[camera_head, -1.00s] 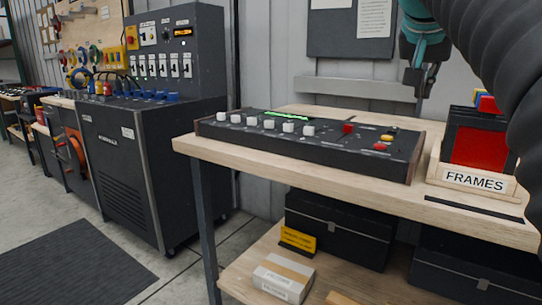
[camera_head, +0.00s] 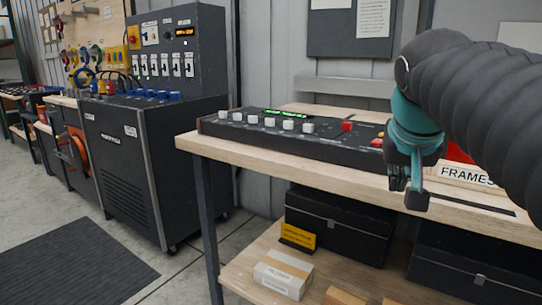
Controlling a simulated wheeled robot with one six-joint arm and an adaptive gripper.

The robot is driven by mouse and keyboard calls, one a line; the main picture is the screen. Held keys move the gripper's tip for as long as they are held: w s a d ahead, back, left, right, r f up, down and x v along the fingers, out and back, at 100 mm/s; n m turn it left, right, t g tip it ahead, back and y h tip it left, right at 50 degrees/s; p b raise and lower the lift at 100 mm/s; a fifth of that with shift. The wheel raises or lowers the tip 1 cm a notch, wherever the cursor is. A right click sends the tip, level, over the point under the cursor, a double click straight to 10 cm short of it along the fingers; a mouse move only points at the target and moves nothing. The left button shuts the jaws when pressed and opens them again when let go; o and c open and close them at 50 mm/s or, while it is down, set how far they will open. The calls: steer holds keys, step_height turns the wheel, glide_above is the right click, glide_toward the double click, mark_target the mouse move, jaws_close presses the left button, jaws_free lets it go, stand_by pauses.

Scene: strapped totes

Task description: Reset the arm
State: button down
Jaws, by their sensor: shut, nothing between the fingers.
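My gripper (camera_head: 408,192) hangs at the right of the head view, its fingers pointing down, shut and empty. It is in front of the right end of a black control console (camera_head: 290,136) with several white knobs and red and yellow buttons. My arm covers part of that end. The console lies on a wooden workbench (camera_head: 240,155). The wooden FRAMES holder (camera_head: 468,176) stands right of my gripper, mostly hidden behind my arm.
A dark machine cabinet (camera_head: 125,165) with switches stands at the left. Black cases (camera_head: 340,228) and a cardboard box (camera_head: 284,274) sit on the shelf below. A black mat (camera_head: 70,262) lies on the floor.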

steer(key=s+a+f+n, duration=0.1)
steer(key=s+f, duration=0.3)
steer(key=f, duration=0.3)
steer(key=s+a+f+n+y, duration=0.1)
steer(key=s+f, duration=0.3)
steer(key=f, duration=0.4)
steer(key=s+a+f+n+g+y, duration=0.1)
steer(key=s+a+f, duration=0.2)
steer(key=s+f, duration=0.2)
step_height(320, 180, down, 3)
steer(key=shift+a+f, duration=0.1)
steer(key=shift+a, duration=0.1)
